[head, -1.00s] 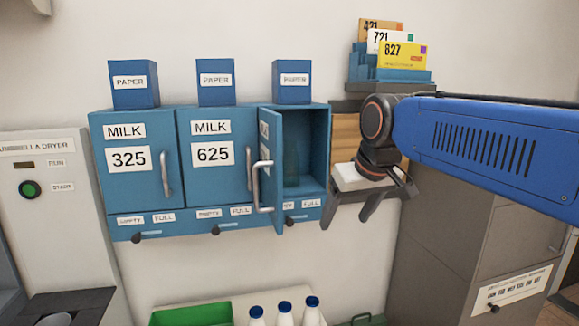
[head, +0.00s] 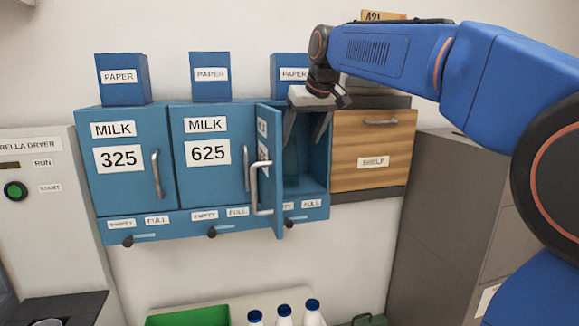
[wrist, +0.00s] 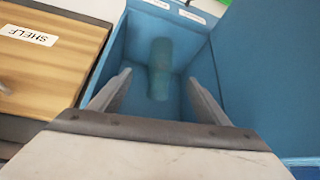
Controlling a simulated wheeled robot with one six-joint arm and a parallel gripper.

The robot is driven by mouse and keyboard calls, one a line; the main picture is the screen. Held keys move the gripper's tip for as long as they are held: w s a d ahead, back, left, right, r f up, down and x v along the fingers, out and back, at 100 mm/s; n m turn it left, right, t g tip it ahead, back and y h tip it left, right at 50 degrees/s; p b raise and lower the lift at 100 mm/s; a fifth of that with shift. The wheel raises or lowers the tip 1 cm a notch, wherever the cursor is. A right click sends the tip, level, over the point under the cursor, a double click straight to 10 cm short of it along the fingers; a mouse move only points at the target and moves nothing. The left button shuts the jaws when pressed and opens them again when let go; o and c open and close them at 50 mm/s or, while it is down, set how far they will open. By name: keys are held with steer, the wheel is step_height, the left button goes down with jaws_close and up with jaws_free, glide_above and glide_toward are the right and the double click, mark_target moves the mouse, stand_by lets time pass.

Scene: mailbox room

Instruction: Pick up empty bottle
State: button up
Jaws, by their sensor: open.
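The empty bottle, a translucent greenish cylinder, stands inside the open blue milk compartment. It is dim in the head view (head: 291,166) and clearer in the wrist view (wrist: 160,70). The compartment (head: 318,165) has its door (head: 268,185) swung outward on the left. My gripper (head: 305,130) is open and empty at the upper front of the compartment, pointing downward in the head view. In the wrist view its two fingers (wrist: 159,80) show on either side of the bottle's line, with the bottle beyond them. I see no contact with it.
Closed milk boxes 325 (head: 125,175) and 625 (head: 205,170) are to the left. Blue paper boxes (head: 289,78) stand on top. A wooden shelf drawer (head: 373,150) adjoins the right side. White bottles with blue caps (head: 284,315) stand below, beside a green bin (head: 187,317).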

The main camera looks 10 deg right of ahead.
mark_target(290, 167)
steer(key=x, duration=1.3)
steer(key=shift+w+a+f, duration=0.15)
steer(key=shift+w+f, duration=0.05)
steer(key=shift+f, duration=0.05)
steer(key=c, duration=1.3)
